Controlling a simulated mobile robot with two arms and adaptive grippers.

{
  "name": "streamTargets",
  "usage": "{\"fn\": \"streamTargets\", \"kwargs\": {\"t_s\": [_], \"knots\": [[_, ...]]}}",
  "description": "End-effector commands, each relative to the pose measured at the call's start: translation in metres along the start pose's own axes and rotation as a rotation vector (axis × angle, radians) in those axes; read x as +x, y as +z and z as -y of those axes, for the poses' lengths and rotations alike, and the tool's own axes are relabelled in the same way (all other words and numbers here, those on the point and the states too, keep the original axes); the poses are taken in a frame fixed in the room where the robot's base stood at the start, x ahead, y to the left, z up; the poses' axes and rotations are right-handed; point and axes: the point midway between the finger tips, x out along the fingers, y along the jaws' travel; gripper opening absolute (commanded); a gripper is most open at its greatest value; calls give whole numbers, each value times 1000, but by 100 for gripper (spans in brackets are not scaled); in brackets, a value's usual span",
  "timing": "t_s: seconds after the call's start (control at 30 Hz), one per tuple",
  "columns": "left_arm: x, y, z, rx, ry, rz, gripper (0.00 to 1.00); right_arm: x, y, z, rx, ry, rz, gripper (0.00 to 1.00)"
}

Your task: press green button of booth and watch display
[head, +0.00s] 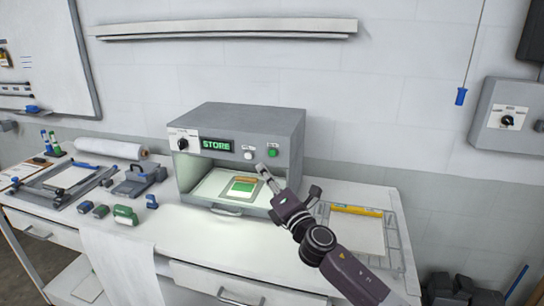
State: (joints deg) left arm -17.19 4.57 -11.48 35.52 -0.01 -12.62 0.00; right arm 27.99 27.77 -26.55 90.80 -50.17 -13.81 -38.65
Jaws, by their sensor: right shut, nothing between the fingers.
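The booth (250,118) is a grey box with an open lit front on the white bench. Inside the booth lies a sample (243,187) with a green patch and an orange strip. My right gripper (262,170) is shut and empty, with its tips just below and left of the green button. I see no contact with the button. My left gripper is not in view.
A wire rack (393,238) with a pale sheet and yellow strip is right of the booth. At left are a paper roll (110,148), several small blocks and a framed board. A grey wall box (508,118) with a dial hangs at right.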

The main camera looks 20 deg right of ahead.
Motion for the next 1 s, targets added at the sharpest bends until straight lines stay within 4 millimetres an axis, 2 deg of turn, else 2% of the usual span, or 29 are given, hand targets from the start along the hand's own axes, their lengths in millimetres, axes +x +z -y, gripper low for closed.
{"fn": "streamTargets", "kwargs": {"t_s": [0.1, 0.43, 1.0], "knots": [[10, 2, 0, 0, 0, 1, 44, 12, 9, 12, -1, -1, 3, 0], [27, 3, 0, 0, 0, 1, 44, 40, 29, 31, 0, 0, 1, 0], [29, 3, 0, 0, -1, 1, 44, 46, 34, 34, 2, 0, 0, 0]]}}
